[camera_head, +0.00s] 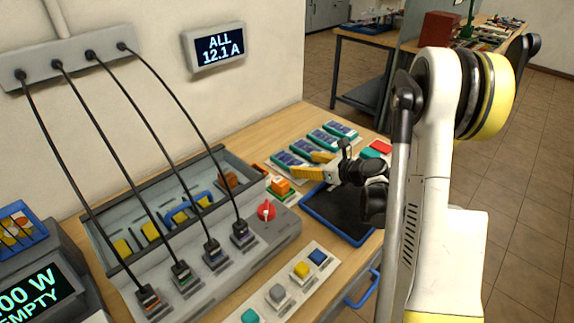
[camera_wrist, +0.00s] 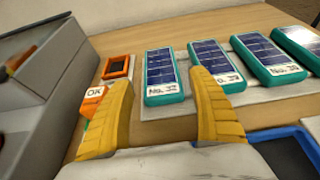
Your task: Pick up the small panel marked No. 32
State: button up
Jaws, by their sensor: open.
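Several small teal-edged panels with dark blue cell faces lie in a row on a pale rack (camera_wrist: 195,103). The leftmost panel (camera_wrist: 165,77) in the wrist view has a white label that seems to read No. 32, though its last digit is blurred. The neighbouring panel (camera_wrist: 218,68) reads like No. 39, and the third panel (camera_wrist: 268,58) is also hard to read. In the head view the nearest panel (camera_head: 289,161) is partly hidden by my gripper. My gripper (camera_head: 307,164) is open and empty, its yellow fingers either side of the leftmost panel's near end in the wrist view.
An orange block marked OK (camera_head: 280,186) and a small orange-framed tile (camera_wrist: 118,67) are left of the panels. A blue-rimmed dark tray (camera_head: 335,215) lies in front. A grey bin unit with a red knob (camera_head: 266,210) and cables stands left. Bare wood lies behind the panels.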

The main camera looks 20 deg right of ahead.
aim_at(289, 160)
jog(key=b+x, duration=0.3)
jog(key=x, duration=0.5)
jog(key=shift+r, duration=0.1)
jog(key=c, duration=1.1)
jog(key=shift+o, duration=0.2)
jog(key=shift+r, duration=0.15)
